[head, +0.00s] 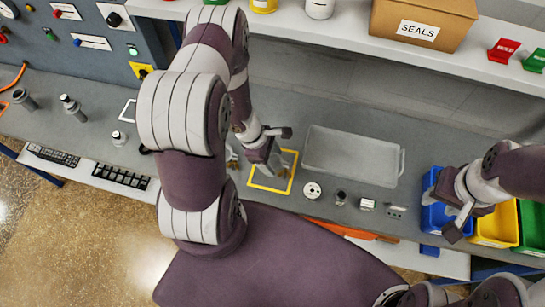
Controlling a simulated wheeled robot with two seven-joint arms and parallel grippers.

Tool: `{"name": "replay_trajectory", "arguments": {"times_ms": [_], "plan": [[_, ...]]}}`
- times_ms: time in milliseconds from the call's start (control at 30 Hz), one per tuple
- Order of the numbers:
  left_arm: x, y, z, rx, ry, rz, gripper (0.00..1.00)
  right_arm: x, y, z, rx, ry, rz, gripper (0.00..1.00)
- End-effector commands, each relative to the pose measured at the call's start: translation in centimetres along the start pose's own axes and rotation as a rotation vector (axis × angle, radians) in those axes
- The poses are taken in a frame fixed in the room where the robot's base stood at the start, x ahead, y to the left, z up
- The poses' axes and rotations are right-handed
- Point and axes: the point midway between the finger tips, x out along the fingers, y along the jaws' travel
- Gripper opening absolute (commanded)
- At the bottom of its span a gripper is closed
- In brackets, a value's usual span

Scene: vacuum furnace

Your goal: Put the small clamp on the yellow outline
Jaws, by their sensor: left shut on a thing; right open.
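The yellow outline (287,188) is a square on the grey bench, near the middle of the head view. My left gripper (270,148) is over its far left part, shut on a small grey piece (279,163) that looks like the small clamp. The fingers and wrist hide much of the piece. I cannot tell whether it touches the bench inside the outline or is held just above it. My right gripper (448,212) is open and empty at the right, over the blue bin.
A clear tray (352,157) lies right of the outline. A white disc (312,190) and several small metal parts lie in front of it. Blue (433,218), yellow (495,228) and green bins stand at right. A shelf with the SEALS box (420,25) runs behind.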

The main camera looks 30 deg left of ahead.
Motion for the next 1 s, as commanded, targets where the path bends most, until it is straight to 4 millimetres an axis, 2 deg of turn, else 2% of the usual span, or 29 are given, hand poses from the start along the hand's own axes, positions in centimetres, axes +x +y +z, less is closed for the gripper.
{"name": "replay_trajectory", "arguments": {"times_ms": [133,300,400,767,800,867,1000], "plan": [[0.8,1.2,-0.5,0.0,0.0,-0.001,0.29,-0.6,0.0,-0.1,0.0,0.0,0.0,0.43],[3.5,1.3,-1.7,-0.001,-0.001,-0.002,0.29,-1.3,0.0,-0.1,0.0,0.0,0.0,0.43],[4.4,1.3,-2.0,0.0,-0.001,-0.001,0.29,-1.4,0.0,-0.1,0.0,0.0,0.0,0.43],[4.9,1.3,-2.3,0.001,0.0,0.0,0.29,-0.7,0.0,-0.1,0.0,0.0,0.0,0.43],[4.7,1.3,-2.2,0.001,0.0,0.0,0.78,-0.9,0.0,-0.1,0.0,0.0,0.0,0.43],[4.7,1.3,-2.2,0.001,0.0,0.0,0.97,-0.9,0.0,-0.1,0.0,0.0,0.0,0.43],[4.7,1.3,-2.2,0.001,0.0,0.0,0.98,-0.9,0.0,-0.1,0.0,0.0,0.0,0.43]]}}
